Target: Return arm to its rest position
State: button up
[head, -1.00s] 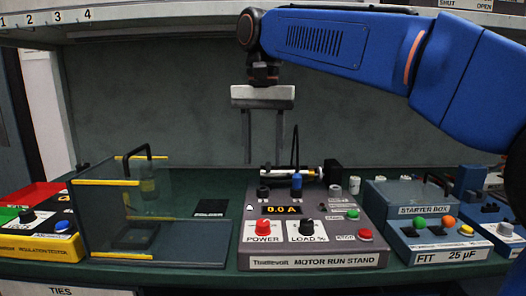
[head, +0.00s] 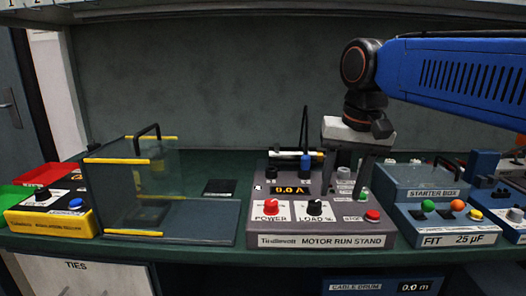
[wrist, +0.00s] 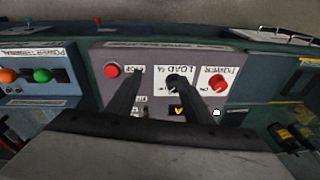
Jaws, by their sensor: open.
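My gripper (head: 346,186) hangs from the blue arm at the right of the head view. Its two dark fingers point down and stand apart, with nothing between them. They are in front of the right part of the grey motor run stand (head: 318,240). In the wrist view the open fingers (wrist: 157,82) reach over the stand's panel, near its load knob (wrist: 176,84) and red stop button (wrist: 112,70). The picture does not settle how high they are above it.
A clear guard box (head: 130,190) with yellow edges stands left of the stand. A yellow-fronted tester (head: 45,222) is farther left. The blue starter box (head: 430,185), with coloured buttons, stands close on the right. A shelf edge (head: 230,6) runs overhead. Open air lies above the bench at left.

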jog(key=s+d+f+t, duration=0.1)
jog(key=s+d+f, duration=0.5)
jog(key=f, duration=0.4)
jog(key=s+d+f+n+t, duration=0.1)
jog(key=s+d+f, duration=0.4)
jog(key=s+f, duration=0.3)
notch_tip(320, 180, down, 3)
jog(key=shift+d+f+n+t+h, duration=0.1)
jog(key=shift+d+n+t+h, duration=0.2)
jog(key=shift+d+t, duration=0.1)
dwell(0.4)
